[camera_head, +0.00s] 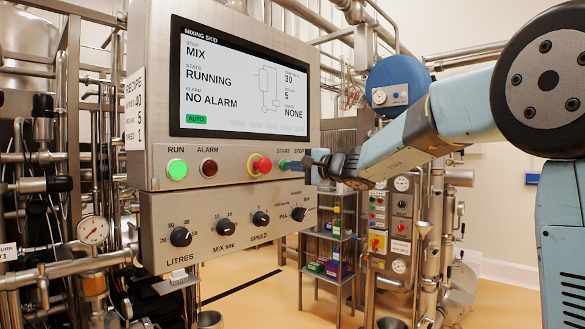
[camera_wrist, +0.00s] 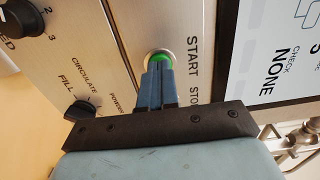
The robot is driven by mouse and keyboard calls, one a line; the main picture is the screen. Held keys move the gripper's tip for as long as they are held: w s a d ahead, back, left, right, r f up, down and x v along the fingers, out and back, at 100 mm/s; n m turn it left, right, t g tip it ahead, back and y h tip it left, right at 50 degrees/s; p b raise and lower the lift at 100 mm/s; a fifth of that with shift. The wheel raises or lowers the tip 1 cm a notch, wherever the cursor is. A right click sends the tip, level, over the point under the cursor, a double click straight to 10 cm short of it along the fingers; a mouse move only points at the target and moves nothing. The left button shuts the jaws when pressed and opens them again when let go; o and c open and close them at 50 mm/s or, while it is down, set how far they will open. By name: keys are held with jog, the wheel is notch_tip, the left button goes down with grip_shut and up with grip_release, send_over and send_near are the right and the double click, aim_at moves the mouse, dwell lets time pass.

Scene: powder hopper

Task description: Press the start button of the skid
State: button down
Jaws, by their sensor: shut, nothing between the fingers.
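The start button (camera_wrist: 160,56) is green in a silver ring under the word START on the skid panel (camera_head: 225,160). In the wrist view the shut fingers (camera_wrist: 158,78) of my gripper reach its face and cover part of it. They look to be touching it. In the head view my gripper (camera_head: 287,165) comes in from the right, its tips at the panel below START, and hides most of the button. The screen (camera_head: 243,80) reads MIX, RUNNING, NO ALARM. The RUN lamp (camera_head: 177,169) is lit green.
A red emergency knob (camera_head: 261,165) on a yellow base sits just left of my gripper. The ALARM lamp (camera_head: 208,168) is dark red. Several black dials (camera_head: 180,237) line the lower panel. Pipes and a shelf (camera_head: 330,240) stand behind.

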jog(key=v, duration=1.2)
jog(key=shift+d, duration=0.45)
jog(key=shift+s, duration=0.1)
jog(key=s+d+f+n+g+h, duration=0.25)
jog(key=s+f, duration=0.35)
jog(key=s, duration=0.3)
jog(key=s+d+f+n+g+h, duration=0.25)
jog(key=s+f, duration=0.35)
jog(key=s, duration=0.3)
jog(key=s+d+f+n+h, duration=0.2)
jog(key=s+d+f+h, duration=0.7)
jog(key=s+d, duration=0.5)
jog(key=shift+f+n, duration=0.3)
jog(key=shift+f, duration=0.6)
